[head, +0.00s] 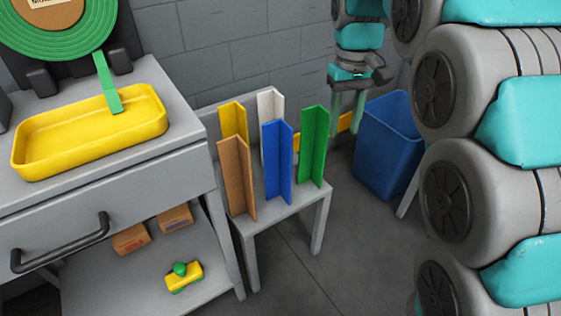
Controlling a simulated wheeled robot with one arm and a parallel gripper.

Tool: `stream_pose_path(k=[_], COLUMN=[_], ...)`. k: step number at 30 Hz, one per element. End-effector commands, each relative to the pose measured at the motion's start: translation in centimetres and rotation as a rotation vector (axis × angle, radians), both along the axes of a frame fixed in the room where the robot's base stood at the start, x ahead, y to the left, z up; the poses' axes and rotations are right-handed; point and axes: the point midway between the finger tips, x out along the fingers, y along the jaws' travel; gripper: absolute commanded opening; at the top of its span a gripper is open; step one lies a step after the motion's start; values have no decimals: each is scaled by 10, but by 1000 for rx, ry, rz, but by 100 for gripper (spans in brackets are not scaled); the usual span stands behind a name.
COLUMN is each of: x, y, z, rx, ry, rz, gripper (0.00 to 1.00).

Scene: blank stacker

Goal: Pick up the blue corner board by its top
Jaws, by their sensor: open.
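The blue corner board (277,162) stands upright on a small grey table (308,208), in the front row between a brown board and a green board. Its top is uncovered and its lower part is in plain view. My gripper (347,122) hangs pointing down to the right of the boards and farther back, with its two fingers apart and nothing between them. It is apart from the blue board, beyond the green one in the picture.
Brown (237,178), green (314,145), yellow (233,114) and white (270,104) corner boards stand close around the blue one. A blue bin (387,148) is at right. A grey bench (110,195) with a yellow tray (90,140) is at left; a block wall is behind.

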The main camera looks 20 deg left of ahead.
Motion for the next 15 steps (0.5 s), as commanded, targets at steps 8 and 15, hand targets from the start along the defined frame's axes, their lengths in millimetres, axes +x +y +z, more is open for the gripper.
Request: stream_pose_path(k=[8,15], x=[45,54], y=[94,131], z=[9,10], rx=[18,29], ry=[-27,-39], rz=[202,285], gripper=[44,44])
